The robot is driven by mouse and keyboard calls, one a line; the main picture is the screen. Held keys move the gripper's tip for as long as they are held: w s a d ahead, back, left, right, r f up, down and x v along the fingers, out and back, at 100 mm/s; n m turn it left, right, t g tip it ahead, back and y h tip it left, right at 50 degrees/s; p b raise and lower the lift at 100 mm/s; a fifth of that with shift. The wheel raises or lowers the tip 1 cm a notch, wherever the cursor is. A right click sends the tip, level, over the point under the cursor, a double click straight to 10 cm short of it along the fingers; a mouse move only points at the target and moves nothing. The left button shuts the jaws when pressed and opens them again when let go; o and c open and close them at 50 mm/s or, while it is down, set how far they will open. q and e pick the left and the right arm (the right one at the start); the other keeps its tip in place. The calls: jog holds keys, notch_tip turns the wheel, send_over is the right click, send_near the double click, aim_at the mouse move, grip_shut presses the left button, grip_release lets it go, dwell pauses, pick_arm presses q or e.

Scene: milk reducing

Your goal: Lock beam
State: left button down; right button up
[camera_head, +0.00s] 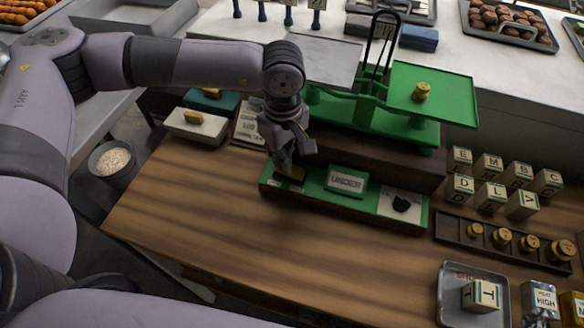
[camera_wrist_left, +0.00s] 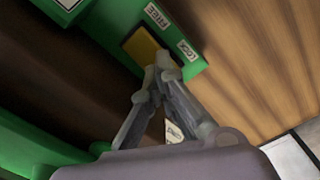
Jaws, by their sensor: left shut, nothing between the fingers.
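The balance scale has a green base and post (camera_head: 370,100), a pale left pan (camera_head: 318,62) and a green right pan (camera_head: 445,88) with a brass weight (camera_head: 421,91) on it. Below it is a green control panel (camera_head: 312,190). A yellow lock piece (camera_head: 291,172) sits at the panel's left end, partly hidden by my left gripper (camera_head: 284,166). In the left wrist view the yellow piece (camera_wrist_left: 140,45) lies beside labels that read FREE and LOCK. My left gripper (camera_wrist_left: 163,66) is shut and empty, its tips at the yellow piece's edge; contact cannot be told. My right gripper is out of view.
Lettered cubes (camera_head: 490,195), a rack of brass weights (camera_head: 502,240) and a metal tray (camera_head: 455,310) are at right. The wooden counter (camera_head: 260,240) in front is clear.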

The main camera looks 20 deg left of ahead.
pick_arm(q)
jog(key=shift+f+b, duration=0.45)
jog(key=shift+f, duration=0.05)
jog(key=shift+r, duration=0.1)
jog(key=shift+r+p, duration=0.45)
jog(key=shift+r, duration=0.35)
jog(key=shift+r+p, duration=0.9)
jog(key=shift+r, duration=1.8)
